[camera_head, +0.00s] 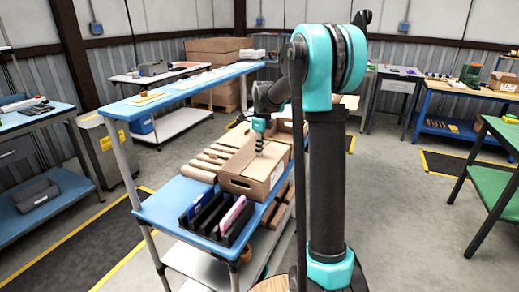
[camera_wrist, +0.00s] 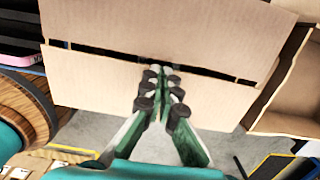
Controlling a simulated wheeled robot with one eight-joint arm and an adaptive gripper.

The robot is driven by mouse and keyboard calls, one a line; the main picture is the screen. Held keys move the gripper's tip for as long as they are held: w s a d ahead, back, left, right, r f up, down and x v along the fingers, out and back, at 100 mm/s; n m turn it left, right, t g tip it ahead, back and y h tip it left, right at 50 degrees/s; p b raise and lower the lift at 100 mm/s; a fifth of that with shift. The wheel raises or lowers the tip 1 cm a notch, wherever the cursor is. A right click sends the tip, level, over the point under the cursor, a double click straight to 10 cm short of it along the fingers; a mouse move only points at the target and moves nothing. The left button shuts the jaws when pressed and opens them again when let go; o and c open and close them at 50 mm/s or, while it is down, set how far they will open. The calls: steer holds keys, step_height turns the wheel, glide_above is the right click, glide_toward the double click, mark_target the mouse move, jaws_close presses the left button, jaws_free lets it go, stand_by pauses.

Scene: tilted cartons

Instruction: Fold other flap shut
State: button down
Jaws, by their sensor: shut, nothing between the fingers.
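The brown carton (camera_head: 250,182) stands on the blue table, with a handle slot in its near side. In the wrist view two cardboard panels show, an upper one (camera_wrist: 175,25) and a lower one (camera_wrist: 95,85). A narrow dark gap runs between them, wider on the left. My gripper (camera_wrist: 160,70) is shut and empty, its fingertips over the gap at the lower panel's edge. I cannot tell whether they touch the cardboard. In the head view my gripper (camera_head: 259,150) is over the carton's top, and my arm hides part of the scene.
Another open carton (camera_wrist: 292,95) is close on the right in the wrist view. Cardboard tubes (camera_head: 205,165) lie left of the carton. A dark divided holder (camera_head: 215,215) with a pink item stands in front. A raised blue shelf (camera_head: 180,90) runs along the table's left side.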

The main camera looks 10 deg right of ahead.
steer(key=shift+a+f, duration=0.15)
steer(key=shift+f, duration=0.55)
steer(key=shift+s+f, duration=0.1)
